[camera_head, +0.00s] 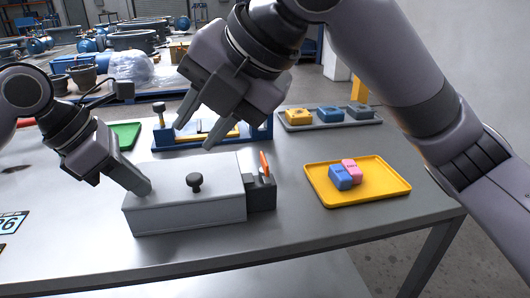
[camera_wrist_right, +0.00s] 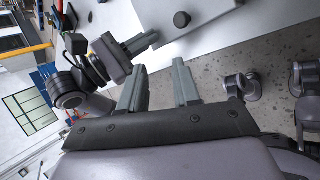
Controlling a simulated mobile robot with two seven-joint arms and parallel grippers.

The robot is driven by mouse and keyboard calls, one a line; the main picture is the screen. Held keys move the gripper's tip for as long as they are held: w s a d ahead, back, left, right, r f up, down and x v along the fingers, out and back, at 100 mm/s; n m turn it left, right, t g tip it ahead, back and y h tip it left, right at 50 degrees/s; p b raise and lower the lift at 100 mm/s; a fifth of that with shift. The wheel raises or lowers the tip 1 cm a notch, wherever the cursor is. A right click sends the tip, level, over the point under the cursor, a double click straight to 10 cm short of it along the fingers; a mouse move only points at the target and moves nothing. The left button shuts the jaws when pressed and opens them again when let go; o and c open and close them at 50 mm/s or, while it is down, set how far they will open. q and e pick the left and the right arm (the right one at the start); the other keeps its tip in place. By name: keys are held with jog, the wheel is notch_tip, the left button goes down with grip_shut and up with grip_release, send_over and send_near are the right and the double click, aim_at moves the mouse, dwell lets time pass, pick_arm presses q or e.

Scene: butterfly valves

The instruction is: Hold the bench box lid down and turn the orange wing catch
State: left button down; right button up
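The grey bench box (camera_head: 190,215) stands on the table with its lid (camera_head: 220,172) on top and a black knob (camera_head: 194,181) on the lid. The orange wing catch (camera_head: 264,164) stands upright on the dark block (camera_head: 261,195) at the box's right end. My left gripper (camera_head: 145,187) looks shut, its tips at the lid's left end; whether they press on it is unclear. My right gripper (camera_head: 194,136) is open and empty, above and behind the box.
A yellow tray (camera_head: 385,190) with blue and pink blocks lies right of the box. Behind stand a blue rack (camera_head: 262,132) and a grey tray (camera_head: 345,124) with several coloured blocks. A green tray (camera_head: 124,135) is back left. The table's front edge is clear.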

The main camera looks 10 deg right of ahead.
aim_at(265, 160)
jog(key=w+d+n+h, duration=0.4)
jog(key=d+n+h, duration=0.15)
jog(key=d, duration=0.35)
jog(key=shift+m+h, duration=0.35)
jog(key=shift+m, duration=0.1)
jog(key=x, duration=1.1)
jog(key=shift+s+d+f, duration=0.1)
jog(key=shift+s+f, duration=0.1)
jog(key=shift+f, duration=0.15)
grip_shut()
